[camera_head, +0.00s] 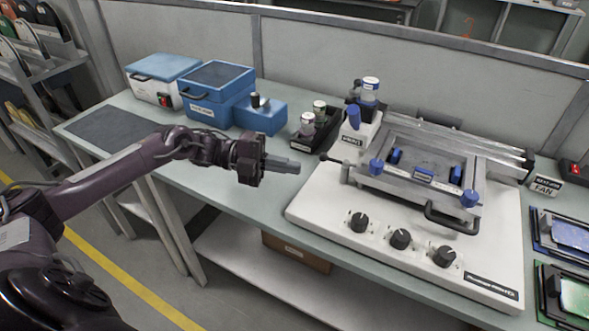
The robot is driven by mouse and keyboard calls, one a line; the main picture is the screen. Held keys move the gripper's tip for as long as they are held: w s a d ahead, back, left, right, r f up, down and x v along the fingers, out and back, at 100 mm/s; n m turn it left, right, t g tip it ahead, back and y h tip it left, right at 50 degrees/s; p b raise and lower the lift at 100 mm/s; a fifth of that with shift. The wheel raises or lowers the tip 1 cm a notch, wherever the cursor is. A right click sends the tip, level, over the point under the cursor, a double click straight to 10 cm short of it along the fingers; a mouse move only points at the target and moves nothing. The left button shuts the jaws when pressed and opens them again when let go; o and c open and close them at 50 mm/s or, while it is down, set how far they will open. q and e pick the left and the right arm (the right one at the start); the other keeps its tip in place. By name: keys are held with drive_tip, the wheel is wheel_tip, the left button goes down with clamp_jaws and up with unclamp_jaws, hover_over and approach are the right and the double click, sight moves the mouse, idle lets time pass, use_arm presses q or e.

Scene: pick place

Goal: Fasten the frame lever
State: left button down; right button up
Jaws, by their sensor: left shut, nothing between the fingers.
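The white printing machine (327,207) stands on the bench, with a grey metal frame (421,181) on top. The frame has blue knobs at its corners and a black handle (451,219) at its front. A small lever with a dark knob (334,160) sticks out at the machine's left side; I cannot tell for sure that it is the frame lever. My left gripper (297,164) is shut and empty, in the air just left of that lever and apart from it. My right gripper is not in view.
Blue boxes (215,85) and a black tray of small jars (312,127) stand at the back. Several black knobs (400,239) line the machine's front. Framed panels (566,236) lie at the right. The bench's left end holds a dark mat (108,131).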

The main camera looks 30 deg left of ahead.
use_arm(q)
drive_tip(key=b+v, duration=0.1)
drive_tip(key=v, duration=0.6)
drive_tip(key=shift+w+a+f, duration=0.2)
drive_tip(key=shift+w+a, duration=0.05)
drive_tip(key=shift+a, duration=0.1)
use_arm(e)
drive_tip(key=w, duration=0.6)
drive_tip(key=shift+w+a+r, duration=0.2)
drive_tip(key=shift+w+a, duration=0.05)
